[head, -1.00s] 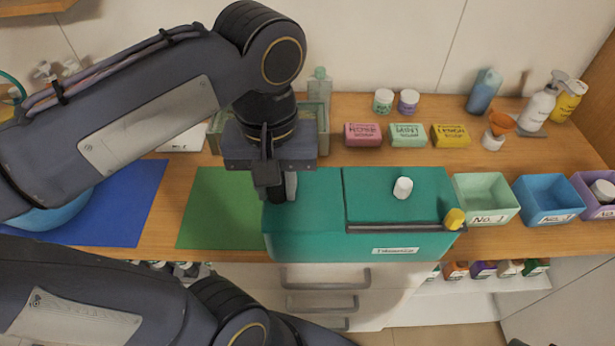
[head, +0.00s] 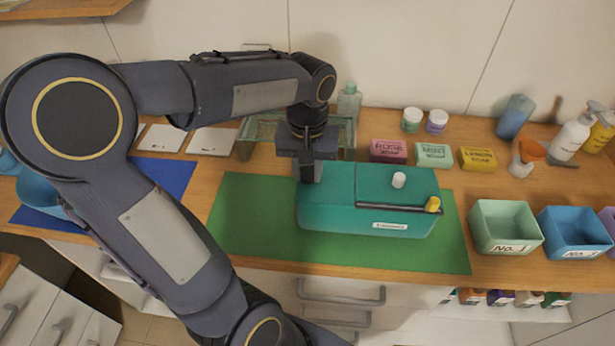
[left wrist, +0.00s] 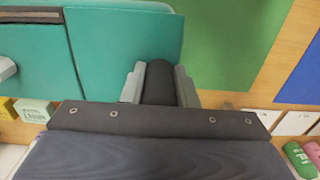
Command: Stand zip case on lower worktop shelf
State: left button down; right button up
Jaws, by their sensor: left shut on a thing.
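The teal zip case (head: 335,208) lies flat at the green mat on the worktop in the head view, with a white label on its front side, a dark strip and a yellow tab. My left gripper (head: 311,178) points down at its left end and is shut on it. In the left wrist view, the fingers (left wrist: 160,85) close around a dark rounded part at the edge of the teal case (left wrist: 125,45). Whether the case rests on the mat or hovers slightly is unclear. A white lower shelf (head: 480,312) shows below the worktop. My right gripper is out of view.
Green (head: 505,225) and blue (head: 575,230) bins stand right of the green mat (head: 250,235). Soaps (head: 433,155), jars and bottles stand behind. A glass-topped stand (head: 265,130) is close behind the gripper. Small boxes (head: 500,297) occupy the lower shelf. Drawers (head: 340,290) are below.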

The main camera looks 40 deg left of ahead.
aim_at(307, 181)
pick_arm(q)
jog(key=shift+w+f, duration=0.15)
jog(key=shift+f, duration=1.5)
jog(key=shift+f, duration=0.15)
jog(key=c, duration=1.6)
grip_release()
jog(key=shift+f, duration=0.1)
jog(key=o, duration=0.5)
jog(key=shift+c, duration=0.2)
